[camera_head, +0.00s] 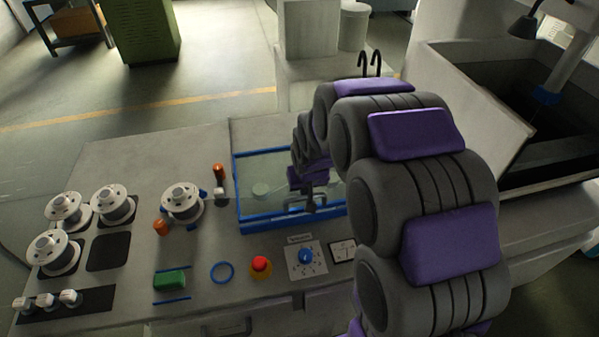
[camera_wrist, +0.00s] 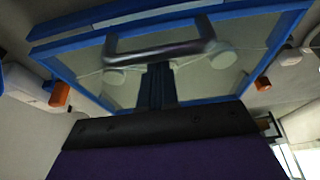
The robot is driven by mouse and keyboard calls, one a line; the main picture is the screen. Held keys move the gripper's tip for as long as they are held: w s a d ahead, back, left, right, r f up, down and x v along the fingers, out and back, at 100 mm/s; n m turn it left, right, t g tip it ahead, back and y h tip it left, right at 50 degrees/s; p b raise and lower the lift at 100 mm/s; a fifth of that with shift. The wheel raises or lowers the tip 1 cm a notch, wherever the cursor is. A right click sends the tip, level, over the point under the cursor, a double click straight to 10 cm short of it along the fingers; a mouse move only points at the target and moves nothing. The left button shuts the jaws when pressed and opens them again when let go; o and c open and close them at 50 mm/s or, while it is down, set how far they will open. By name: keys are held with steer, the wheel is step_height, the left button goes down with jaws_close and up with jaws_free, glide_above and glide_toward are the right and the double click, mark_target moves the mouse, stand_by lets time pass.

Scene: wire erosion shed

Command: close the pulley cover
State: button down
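The pulley cover (camera_head: 262,222) is a clear panel in a blue frame on the bench top, in the middle of the head view. Its blue frame and glass fill the upper wrist view (camera_wrist: 228,100). A grey bar handle (camera_wrist: 160,51) crosses the panel, and pale round pulleys show through the glass. My gripper (camera_head: 309,190) is at the cover's handle. In the wrist view its dark blue fingers (camera_wrist: 157,72) are close together, with their tips at the handle bar. I cannot tell whether they touch it. My arm hides the cover's right side in the head view.
Wire spools (camera_head: 182,199) stand left of the cover. An orange-topped latch (camera_head: 218,172) is beside its left edge. A red button (camera_head: 261,265), a blue knob (camera_head: 306,257) and a green block (camera_head: 169,279) sit in front. A large tank (camera_head: 520,110) stands at right.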

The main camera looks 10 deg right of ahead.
steer(key=shift+s, duration=0.8)
steer(key=shift+s+a+f, duration=0.1)
steer(key=shift+s, duration=0.05)
steer(key=shift+s+f, duration=0.1)
steer(key=shift+w+r+p, duration=0.35)
steer(key=shift+w, duration=0.4)
steer(key=w, duration=0.1)
steer(key=w+r, duration=0.1)
steer(key=w, duration=0.1)
steer(key=shift+p, duration=0.4)
steer(key=s+p+v, duration=0.1)
steer(key=v, duration=0.9)
steer(key=s+r+g, duration=0.2)
steer(key=s+g, duration=0.3)
steer(key=s, duration=2.8)
steer(key=shift+r+g, duration=0.3)
steer(key=shift+g, duration=0.1)
